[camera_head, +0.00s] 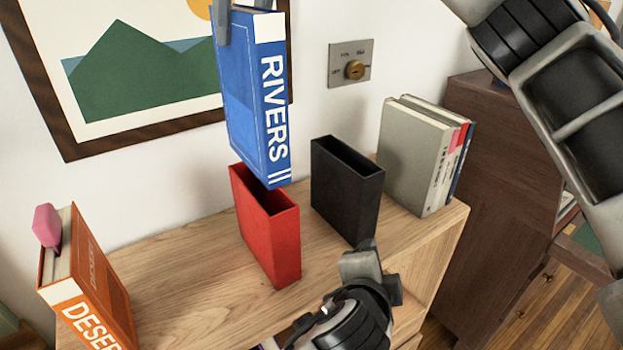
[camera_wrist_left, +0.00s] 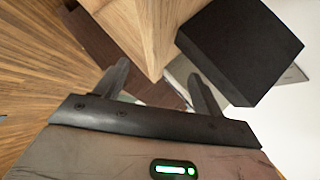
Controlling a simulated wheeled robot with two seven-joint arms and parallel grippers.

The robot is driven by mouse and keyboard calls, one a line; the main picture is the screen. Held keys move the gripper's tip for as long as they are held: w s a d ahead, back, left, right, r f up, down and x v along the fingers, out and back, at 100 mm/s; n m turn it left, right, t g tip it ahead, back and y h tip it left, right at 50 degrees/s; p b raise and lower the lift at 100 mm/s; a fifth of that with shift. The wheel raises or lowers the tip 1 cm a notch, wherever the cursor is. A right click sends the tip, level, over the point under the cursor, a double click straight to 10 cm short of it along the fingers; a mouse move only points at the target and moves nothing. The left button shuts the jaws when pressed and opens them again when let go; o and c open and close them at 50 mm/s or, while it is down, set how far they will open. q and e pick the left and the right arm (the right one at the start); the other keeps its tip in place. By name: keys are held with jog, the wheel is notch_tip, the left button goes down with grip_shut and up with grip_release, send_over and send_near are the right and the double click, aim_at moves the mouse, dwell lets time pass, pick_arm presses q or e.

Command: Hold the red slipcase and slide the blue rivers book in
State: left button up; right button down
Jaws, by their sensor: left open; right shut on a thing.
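The blue RIVERS book (camera_head: 245,95) hangs upright over the red slipcase (camera_head: 272,245). Its lower end overlaps the slipcase's open top in the head view; I cannot tell whether it has entered. My right gripper (camera_head: 242,12) is shut on the book's upper end, partly cut off by the frame top. The red slipcase stands upright on the wooden shelf top, mouth up, with no gripper on it. My left gripper (camera_head: 365,262) is open, low in front of the black slipcase; its spread, empty fingers show in the left wrist view (camera_wrist_left: 160,88). The red slipcase is outside that view.
An empty black slipcase (camera_head: 347,190) stands right of the red one and also shows in the left wrist view (camera_wrist_left: 240,45). An orange DESERT book (camera_head: 90,280) stands at left. Bare shelf top (camera_head: 180,270) lies between it and the red slipcase.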

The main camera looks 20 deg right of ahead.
pick_arm(q)
jog(key=a+r+m+t+y, duration=0.8)
jog(key=a+m+t+y, duration=0.1)
jog(key=a+m+y, duration=0.25)
send_near(269, 213)
jog(key=shift+m, duration=0.35)
jog(key=w+a+r, duration=0.2)
jog(key=w+r, duration=0.2)
jog(key=shift+w+a+r, duration=0.35)
jog(key=shift+a, duration=0.05)
jog(key=c, duration=1.1)
jog(key=shift+c, duration=0.2)
